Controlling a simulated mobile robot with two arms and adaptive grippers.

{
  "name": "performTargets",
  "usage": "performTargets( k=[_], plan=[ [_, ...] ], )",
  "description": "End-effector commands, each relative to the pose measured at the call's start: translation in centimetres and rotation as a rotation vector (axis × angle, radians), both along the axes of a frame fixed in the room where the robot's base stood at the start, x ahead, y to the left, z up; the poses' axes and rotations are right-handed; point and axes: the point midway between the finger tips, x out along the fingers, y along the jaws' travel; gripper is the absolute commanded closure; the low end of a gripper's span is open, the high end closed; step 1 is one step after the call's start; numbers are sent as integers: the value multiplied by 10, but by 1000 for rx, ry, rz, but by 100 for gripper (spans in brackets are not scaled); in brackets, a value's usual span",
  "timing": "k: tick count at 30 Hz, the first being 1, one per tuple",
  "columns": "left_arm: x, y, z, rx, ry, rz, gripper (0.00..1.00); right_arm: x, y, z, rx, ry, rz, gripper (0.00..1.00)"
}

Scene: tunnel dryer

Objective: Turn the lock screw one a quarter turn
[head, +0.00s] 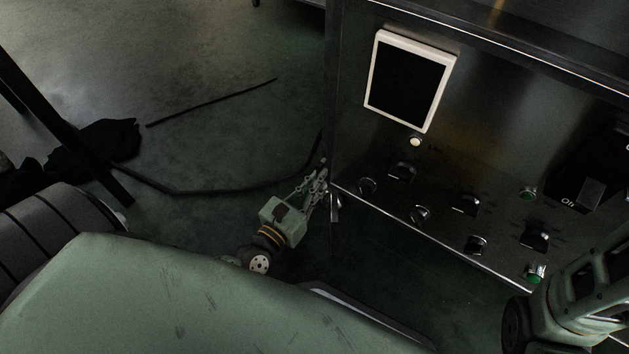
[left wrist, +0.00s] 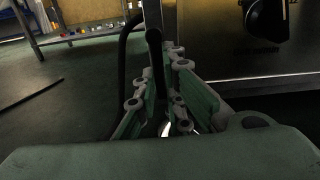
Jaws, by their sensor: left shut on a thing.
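My left gripper (head: 320,174) is at the lower left corner of the dark control panel (head: 490,70). Its linked fingers point up toward that corner. In the left wrist view the gripper (left wrist: 161,60) is shut on a dark, rounded, upright piece, which I take to be the lock screw one (left wrist: 154,42). The fingers hide its lower part. In the head view the gripper covers most of the place it holds, so the screw's turn angle cannot be read. My right gripper is outside both views; only part of my right arm shows at the lower right.
A dark cable (head: 215,190) runs along the floor to the panel corner.

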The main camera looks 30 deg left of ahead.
Motion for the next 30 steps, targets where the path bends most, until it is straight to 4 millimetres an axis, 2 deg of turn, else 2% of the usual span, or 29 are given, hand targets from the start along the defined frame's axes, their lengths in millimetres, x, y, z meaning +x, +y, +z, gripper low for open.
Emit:
performTargets(
  k=[9,10,17,26,30],
  plan=[
    [-1,-1,0,-8,3,0,100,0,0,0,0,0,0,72],
    [-1,-1,0,-8,3,0,91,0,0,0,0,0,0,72],
    [0,0,0,-5,1,0,72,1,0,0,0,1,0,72],
    [0,0,1,-4,0,0,72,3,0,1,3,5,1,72],
    [0,0,11,-5,-1,2,72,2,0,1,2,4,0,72]
  ],
)
